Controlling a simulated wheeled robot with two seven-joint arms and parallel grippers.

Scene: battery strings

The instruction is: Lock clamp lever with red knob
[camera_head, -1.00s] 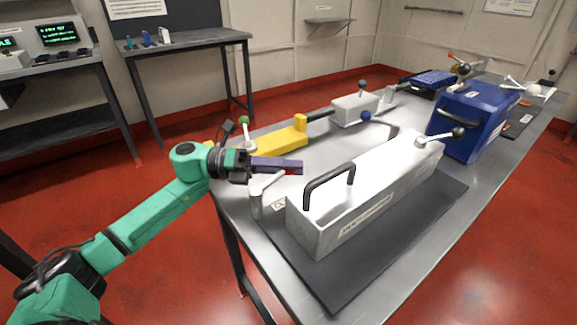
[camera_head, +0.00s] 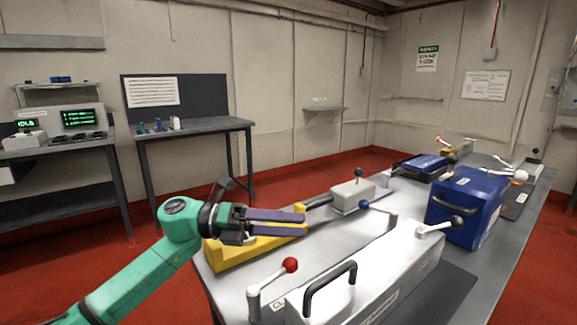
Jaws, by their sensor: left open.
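The clamp lever (camera_head: 268,278) stands at the near left corner of the white box (camera_head: 392,262). Its pale arm slants up to the right from a short upright post and ends in a red knob (camera_head: 290,265). My left gripper (camera_head: 304,223) comes in from the left with its two purple-grey fingers apart and nothing between them. In the picture it is above the red knob and apart from it, in front of a yellow block. My right gripper is not in view.
The white box has a black handle (camera_head: 330,285) and a black-knobbed lever (camera_head: 440,227). Behind are a yellow block (camera_head: 225,255), a blue-knobbed lever (camera_head: 378,209) and a small white box (camera_head: 352,194). A blue box (camera_head: 462,212) stands at the right. Bare metal tabletop shows between them.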

